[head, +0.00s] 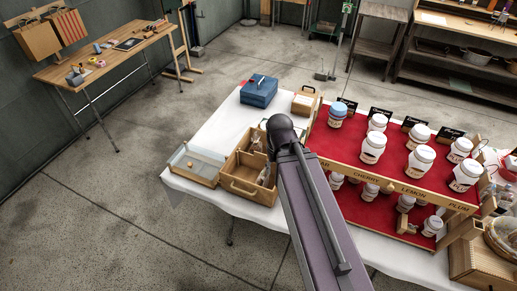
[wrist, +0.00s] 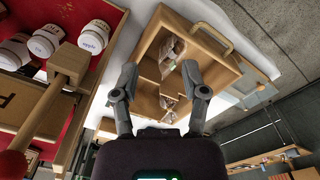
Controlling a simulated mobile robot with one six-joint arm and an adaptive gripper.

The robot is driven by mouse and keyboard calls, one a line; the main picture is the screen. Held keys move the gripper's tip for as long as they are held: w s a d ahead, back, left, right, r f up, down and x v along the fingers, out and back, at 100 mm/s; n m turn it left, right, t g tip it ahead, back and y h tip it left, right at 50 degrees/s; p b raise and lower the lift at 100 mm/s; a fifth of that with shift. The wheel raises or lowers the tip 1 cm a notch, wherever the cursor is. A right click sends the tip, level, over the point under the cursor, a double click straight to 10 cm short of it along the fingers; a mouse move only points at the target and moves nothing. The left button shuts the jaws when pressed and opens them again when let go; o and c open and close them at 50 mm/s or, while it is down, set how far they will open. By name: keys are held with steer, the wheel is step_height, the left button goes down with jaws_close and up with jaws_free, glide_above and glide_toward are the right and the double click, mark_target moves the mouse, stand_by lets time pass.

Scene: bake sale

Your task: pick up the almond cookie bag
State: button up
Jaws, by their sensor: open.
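Two small clear bags with brown contents sit in a wooden crate with a handle (wrist: 229,72). One bag (wrist: 172,46) is in the far compartment and the other (wrist: 169,103) is nearer my gripper. In the head view the bags (head: 257,144) (head: 264,174) show inside the same crate (head: 238,187), partly behind my arm. Their labels are too small to read, so I cannot tell which is almond. My gripper (wrist: 161,80) is open and empty, its fingers spread above the crate, with the nearer bag between them. My arm hides the gripper in the head view.
A red stepped display with white jars (head: 373,147) stands right of the crate; jars (wrist: 92,37) also show in the wrist view. A shallow tray with a clear lid (head: 194,165) is at left. A blue box (head: 259,90) stands behind on the white cloth.

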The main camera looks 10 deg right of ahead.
steer(key=shift+a, duration=0.35)
steer(key=o, duration=0.4)
steer(key=shift+w+a, duration=0.1)
steer(key=shift+w, duration=0.05)
steer(key=shift+o, duration=0.2)
steer(key=m+b, duration=0.5)
steer(key=m, duration=0.2)
glide_above(256, 139)
step_height(256, 139, down, 5)
steer(key=shift+w+r, duration=0.15)
steer(key=shift+r, duration=0.05)
steer(key=shift+f, duration=0.1)
step_height(256, 139, down, 8)
steer(key=b, duration=0.8)
steer(key=shift+f, duration=0.2)
steer(key=shift+w+f+b, duration=0.1)
steer(key=shift+f+b, duration=2.5)
steer(key=shift+b, duration=0.15)
